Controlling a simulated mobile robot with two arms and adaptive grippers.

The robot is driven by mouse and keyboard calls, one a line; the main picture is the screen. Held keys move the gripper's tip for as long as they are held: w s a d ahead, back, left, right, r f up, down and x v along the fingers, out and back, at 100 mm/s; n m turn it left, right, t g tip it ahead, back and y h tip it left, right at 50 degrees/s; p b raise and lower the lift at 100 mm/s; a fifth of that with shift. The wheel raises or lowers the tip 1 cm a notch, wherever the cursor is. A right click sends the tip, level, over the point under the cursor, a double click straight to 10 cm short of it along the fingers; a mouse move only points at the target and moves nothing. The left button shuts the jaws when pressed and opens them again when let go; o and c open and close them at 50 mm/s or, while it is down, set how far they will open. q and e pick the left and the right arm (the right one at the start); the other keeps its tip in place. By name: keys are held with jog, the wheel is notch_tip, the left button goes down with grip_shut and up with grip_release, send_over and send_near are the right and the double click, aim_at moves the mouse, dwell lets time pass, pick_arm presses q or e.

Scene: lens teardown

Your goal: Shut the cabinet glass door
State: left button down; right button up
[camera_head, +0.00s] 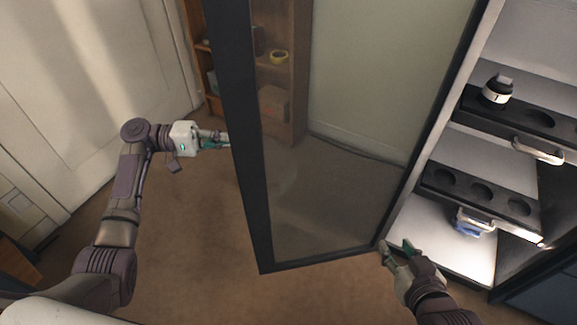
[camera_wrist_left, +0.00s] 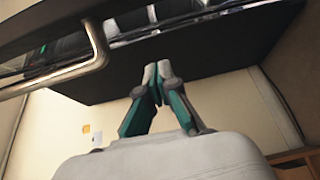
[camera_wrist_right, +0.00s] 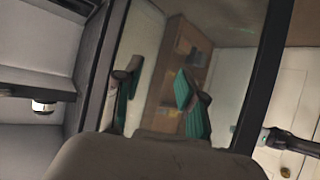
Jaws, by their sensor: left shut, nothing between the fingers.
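The cabinet glass door (camera_head: 345,130) has a dark frame and stands swung open, its free edge to the left and its other side at the cabinet (camera_head: 445,245). My left gripper (camera_head: 224,140) is shut and empty at the door's free edge; its tips are partly hidden by the frame. In the left wrist view the shut fingertips (camera_wrist_left: 157,68) are close to a dark panel beside a metal bar handle (camera_wrist_left: 92,50); I cannot tell if they touch. My right gripper (camera_head: 398,248) is open and empty near the door's lower right corner. The right wrist view shows its fingers spread before the glass (camera_wrist_right: 235,75).
A wooden shelf (camera_head: 300,60) stands behind the door. Floor left of the door is clear.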

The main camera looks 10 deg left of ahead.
aim_at(275, 152)
pick_arm(q)
jog(key=shift+m, duration=0.3)
jog(key=d, duration=0.3)
jog(key=s+d, duration=0.1)
jog(key=d, duration=0.3)
jog(key=d+r+b, duration=0.1)
jog(key=d, duration=0.2)
jog(key=shift+s+d, duration=0.35)
jog(key=shift+s, duration=0.05)
jog(key=shift+s+d, duration=0.2)
jog(key=shift+s, duration=0.3)
pick_arm(e)
jog(key=shift+w+a+r+t+y, duration=0.2)
jog(key=shift+w+r+t, duration=0.25)
jog(key=shift+r, duration=0.35)
jog(key=shift+w+a+r+t+y, duration=0.15)
jog(key=shift+w+a+r+t, duration=0.15)
jog(key=shift+r+t, duration=0.35)
jog(key=shift+w+a+r+t+y, duration=0.15)
jog(key=shift+w+r+t, duration=0.25)
jog(key=shift+r, duration=0.5)
